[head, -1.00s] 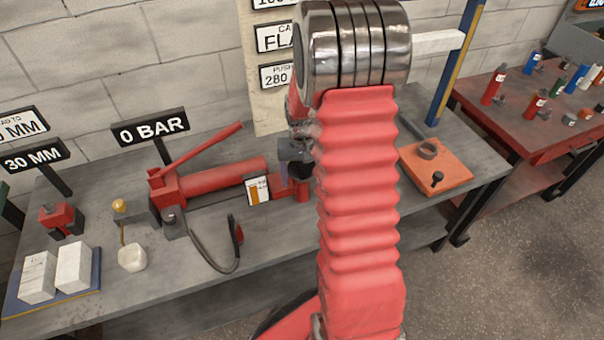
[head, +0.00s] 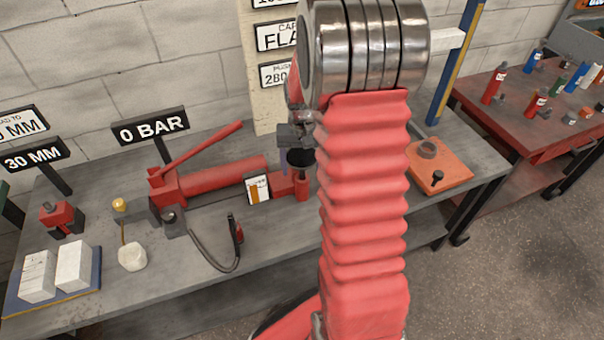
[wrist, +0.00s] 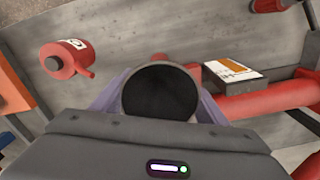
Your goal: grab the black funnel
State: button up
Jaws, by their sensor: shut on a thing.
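The black funnel (wrist: 160,92) shows in the wrist view as a round dark mouth between the two purple-grey fingers of my gripper (wrist: 159,100). My gripper is shut on it, one finger on each side. In the head view the funnel (head: 300,158) is a small dark shape under my gripper (head: 296,150), partly hidden by my red arm. It appears above the bench beside the red pump's end. The funnel's lower part is hidden in the wrist view.
A red hand pump (head: 215,185) with a long handle lies on the grey bench (head: 180,265). A red bottle (wrist: 67,58) is left of the funnel. An orange plate (head: 448,172) sits to the right.

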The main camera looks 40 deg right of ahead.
aim_at(301, 153)
notch_tip(301, 153, up, 6)
jog(key=shift+f, duration=0.2)
jog(key=shift+a, duration=0.2)
dwell(0.5)
